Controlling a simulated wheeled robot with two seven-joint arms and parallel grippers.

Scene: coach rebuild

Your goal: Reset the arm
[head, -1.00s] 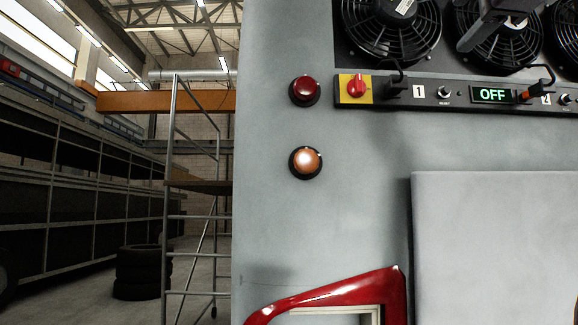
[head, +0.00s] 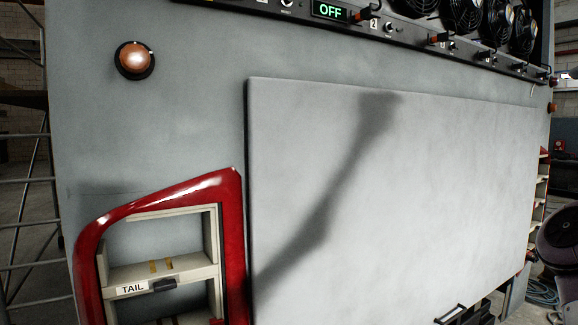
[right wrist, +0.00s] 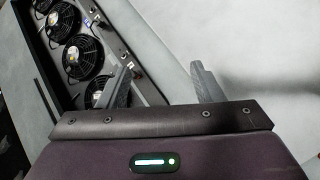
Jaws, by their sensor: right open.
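My right gripper (right wrist: 162,82) shows in the right wrist view, its two grey fingers spread apart with nothing between them. Beyond it are the grey coach panel and a row of fans (right wrist: 85,58), seen at a slant. The right gripper is not in the head view, where a dark arm-shaped shadow falls across the large pale panel (head: 430,190). My left gripper is in neither view.
In the head view, a fan control strip (head: 300,10) with an OFF display (head: 330,11) runs along the top. An amber lamp (head: 134,60) is at upper left. A red-framed shelf (head: 232,230) labelled TAIL stands at lower left. Metal scaffolding (head: 22,180) is at far left.

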